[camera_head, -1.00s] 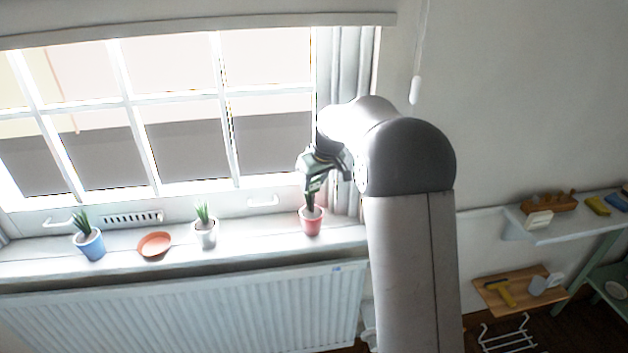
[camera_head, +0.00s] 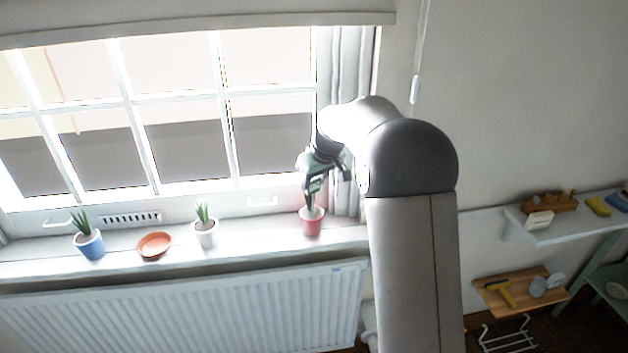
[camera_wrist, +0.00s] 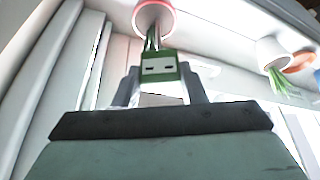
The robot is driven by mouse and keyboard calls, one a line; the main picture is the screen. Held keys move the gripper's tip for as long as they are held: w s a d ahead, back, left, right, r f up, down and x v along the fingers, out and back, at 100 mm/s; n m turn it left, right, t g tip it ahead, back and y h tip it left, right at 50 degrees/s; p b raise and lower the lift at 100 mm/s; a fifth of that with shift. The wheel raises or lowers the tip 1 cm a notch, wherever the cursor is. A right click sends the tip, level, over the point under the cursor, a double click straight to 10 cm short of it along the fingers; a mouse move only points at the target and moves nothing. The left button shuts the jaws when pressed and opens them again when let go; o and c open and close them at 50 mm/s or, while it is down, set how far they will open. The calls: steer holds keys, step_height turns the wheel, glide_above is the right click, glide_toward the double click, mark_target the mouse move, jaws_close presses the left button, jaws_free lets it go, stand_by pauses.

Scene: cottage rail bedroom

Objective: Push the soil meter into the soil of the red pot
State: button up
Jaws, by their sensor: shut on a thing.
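The red pot (camera_head: 312,224) stands at the right end of the white windowsill, with green leaves in it. It also shows at the top of the wrist view (camera_wrist: 153,6). My gripper (camera_head: 311,184) is just above the red pot, pointing down. In the wrist view my gripper (camera_wrist: 160,88) is shut on the soil meter (camera_wrist: 159,66), whose green head with dark marks is between the fingers. The meter's head lines up with the red pot and its leaves. The meter's probe cannot be made out, so I cannot tell how far it is in the soil.
A white pot (camera_head: 206,234), an orange saucer (camera_head: 154,245) and a blue pot (camera_head: 90,245) stand farther left on the windowsill (camera_head: 260,238). The window is behind, a curtain (camera_head: 345,100) hangs to the right, and a radiator (camera_head: 200,310) is below. A wall shelf (camera_head: 560,228) is at right.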

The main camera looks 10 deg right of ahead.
steer(key=shift+f, duration=0.15)
stand_by(0.5)
steer(key=shift+f+b, duration=0.35)
steer(key=shift+b, duration=0.15)
steer(key=shift+f+b, duration=1.8)
steer(key=shift+f, duration=0.6)
steer(key=o, duration=1.1)
steer(key=b+v, duration=0.1)
steer(key=v, duration=1.6)
steer(key=shift+r, duration=0.25)
steer(key=shift+s, duration=0.1)
